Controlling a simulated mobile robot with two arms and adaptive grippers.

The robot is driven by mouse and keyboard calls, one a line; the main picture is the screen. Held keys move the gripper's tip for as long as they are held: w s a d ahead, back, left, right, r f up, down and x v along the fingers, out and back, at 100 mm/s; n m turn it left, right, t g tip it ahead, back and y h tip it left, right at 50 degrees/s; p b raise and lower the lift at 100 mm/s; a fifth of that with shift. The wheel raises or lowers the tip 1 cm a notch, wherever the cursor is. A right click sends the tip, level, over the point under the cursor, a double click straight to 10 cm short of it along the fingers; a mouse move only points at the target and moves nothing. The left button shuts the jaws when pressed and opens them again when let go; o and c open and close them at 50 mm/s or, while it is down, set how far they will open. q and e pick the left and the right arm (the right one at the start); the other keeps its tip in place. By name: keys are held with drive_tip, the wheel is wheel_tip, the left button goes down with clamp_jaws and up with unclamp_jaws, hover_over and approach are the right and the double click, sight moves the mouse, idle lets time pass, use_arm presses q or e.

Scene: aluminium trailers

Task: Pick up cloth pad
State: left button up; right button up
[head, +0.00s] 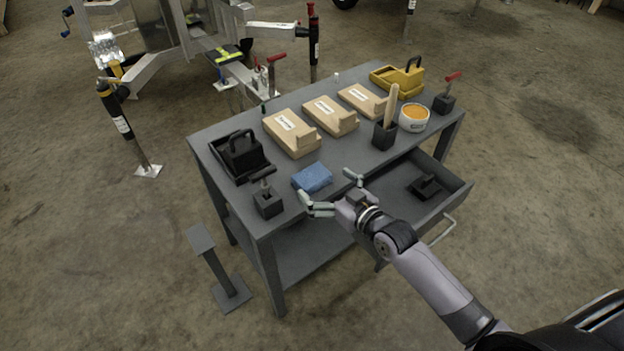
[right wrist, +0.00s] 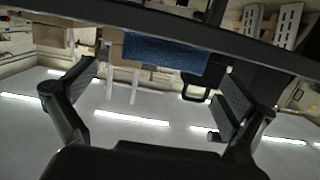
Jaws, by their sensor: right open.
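The blue cloth pad (head: 312,178) lies folded near the front edge of the grey workbench (head: 225,172). My right gripper (head: 327,186) is open at the bench's front edge, with its fingers spread toward the pad. The pad is just ahead of the fingertips, and nothing is between the fingers. In the right wrist view, the pad (right wrist: 165,53) shows at the top, beyond and between the two open fingers of my right gripper (right wrist: 160,90). My left gripper is not in view.
A black clamp-like tool (head: 267,203) with a handle stands left of the pad. A black tray (head: 217,150) holds a black handled block. Several labelled wooden blocks (head: 291,133) lie behind. An open drawer (head: 400,212) with a dark object sits right of my gripper.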

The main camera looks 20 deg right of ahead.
sight(313, 176)
drive_tip(key=x, duration=0.4)
drive_tip(key=shift+a+b, duration=0.1)
drive_tip(key=shift+b, duration=0.2)
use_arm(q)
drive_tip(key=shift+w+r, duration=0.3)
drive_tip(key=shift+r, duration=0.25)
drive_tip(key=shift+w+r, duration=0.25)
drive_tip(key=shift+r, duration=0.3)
use_arm(e)
drive_tip(key=shift+s, duration=0.1)
drive_tip(key=shift+c, duration=0.6)
drive_tip(key=c, duration=1.1)
